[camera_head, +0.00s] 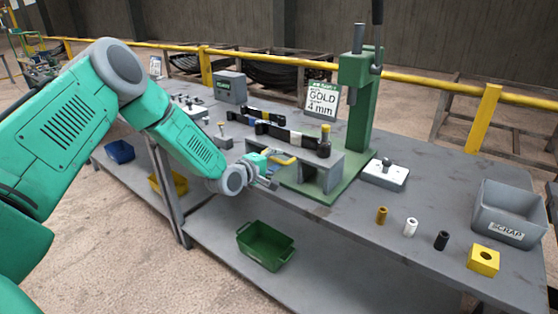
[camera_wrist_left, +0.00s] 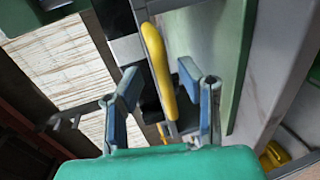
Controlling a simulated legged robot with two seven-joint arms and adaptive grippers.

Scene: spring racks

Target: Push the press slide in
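The green press (camera_head: 357,100) stands on a green base plate on the grey bench. A grey bridge-shaped block (camera_head: 318,168) stands on its base. A yellow handle (camera_head: 282,159) sticks out at the left of this block and seems to belong to the press slide; the slide's body is mostly hidden. My left gripper (camera_head: 268,174) is at the handle, in front of the block. In the left wrist view the yellow handle (camera_wrist_left: 158,65) lies between the two spread blue-grey fingers, with gaps on both sides. My right gripper is not in view.
Black bars (camera_head: 283,133) lie behind the handle. A sign (camera_head: 322,100) reads GOLD 4 mm. At right are a white plate (camera_head: 385,175), small cylinders (camera_head: 411,227), a yellow block (camera_head: 483,260) and a SCRAP bin (camera_head: 508,213). A green tray (camera_head: 265,246) sits on the lower shelf.

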